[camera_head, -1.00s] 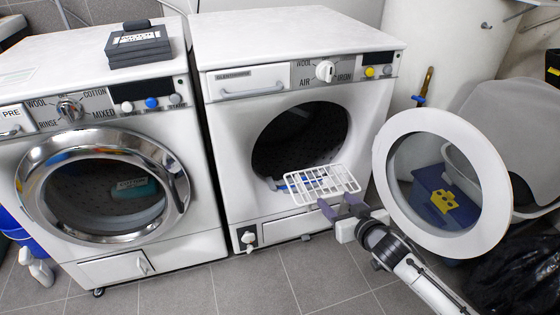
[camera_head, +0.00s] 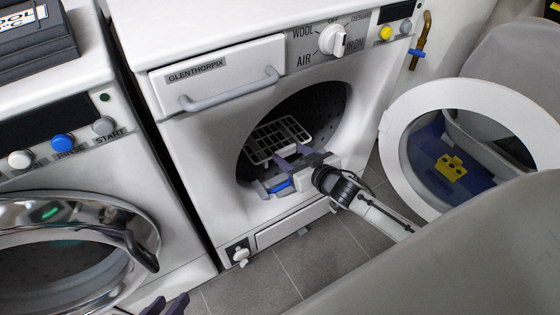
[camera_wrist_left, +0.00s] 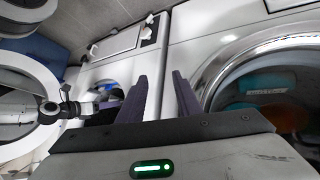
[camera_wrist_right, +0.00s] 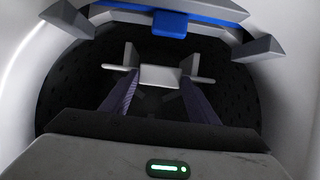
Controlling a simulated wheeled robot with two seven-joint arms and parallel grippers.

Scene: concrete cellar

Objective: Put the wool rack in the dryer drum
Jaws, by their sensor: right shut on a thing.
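The wool rack (camera_head: 278,140), a pale wire grid, is at the mouth of the dryer drum (camera_head: 325,105), tilted and partly inside it. My right gripper (camera_head: 297,160) is shut on the rack's near edge, just above the opening's lower lip. In the right wrist view, a pale part of the rack (camera_wrist_right: 160,76) shows between the fingertips against the dark perforated drum (camera_wrist_right: 75,90). Whether the rack touches the drum is unclear. My left gripper (camera_head: 165,304) is at the bottom edge of the head view. It is empty, its fingers apart in the left wrist view (camera_wrist_left: 160,85).
The dryer's round door (camera_head: 395,150) stands open at the right. A blue part (camera_head: 279,187) sits on the opening's lower lip. The washer with its chrome door (camera_head: 145,225) stands at the left.

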